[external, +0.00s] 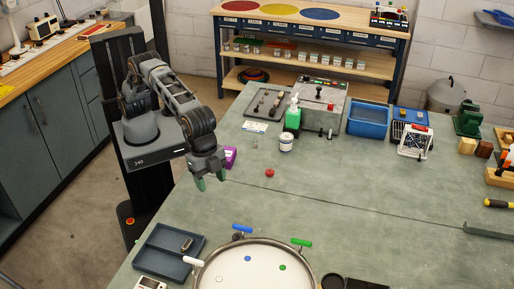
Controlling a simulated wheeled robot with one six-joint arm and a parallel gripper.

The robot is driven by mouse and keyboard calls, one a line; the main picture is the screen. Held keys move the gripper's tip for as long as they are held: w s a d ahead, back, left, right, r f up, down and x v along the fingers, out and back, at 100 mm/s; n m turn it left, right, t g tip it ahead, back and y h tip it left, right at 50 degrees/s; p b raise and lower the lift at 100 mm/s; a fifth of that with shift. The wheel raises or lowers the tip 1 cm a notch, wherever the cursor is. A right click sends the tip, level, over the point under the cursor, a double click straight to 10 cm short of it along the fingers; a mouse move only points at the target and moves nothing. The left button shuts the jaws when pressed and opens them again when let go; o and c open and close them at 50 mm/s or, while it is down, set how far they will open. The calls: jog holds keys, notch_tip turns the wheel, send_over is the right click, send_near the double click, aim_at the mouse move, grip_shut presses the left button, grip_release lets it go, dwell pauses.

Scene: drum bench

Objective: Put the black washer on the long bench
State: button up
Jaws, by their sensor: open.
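My gripper (210,179) hangs over the left edge of the large grey-green bench (340,205), its green-tipped fingers apart and nothing seen between them. I cannot make out a black washer for sure. A small dark piece (187,244) lies in the right part of the blue-grey divided tray (152,262), below my gripper in the picture. A dark round item (335,281) is cut off by the bottom edge, right of the drum. Wood-topped benches also stand at the left (75,46) and at the back (352,22); the picture does not name which is the long one.
A drum (262,278) with coloured clamps fills the bottom middle. A red knob (269,173), a purple box (230,156), a white jar (286,143) and a green bottle (293,117) stand beyond my gripper. A blue bin (368,119) is farther back.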

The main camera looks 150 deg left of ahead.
jog(key=s+d+r+m+t, duration=0.1)
jog(key=s+d+r, duration=0.25)
jog(key=s, duration=0.45)
jog(key=s+d+r, duration=0.3)
jog(key=s+r, duration=0.1)
jog(key=s, duration=0.5)
jog(key=s+d+f, duration=0.1)
jog(key=s+f, duration=0.2)
jog(key=s, duration=0.5)
jog(key=s+d+f+m+t, duration=0.1)
jog(key=s+d+f, duration=0.1)
jog(key=s, duration=0.6)
jog(key=shift+s+d+f, duration=0.25)
jog(key=shift+d+f, duration=0.05)
jog(key=shift+f, duration=0.3)
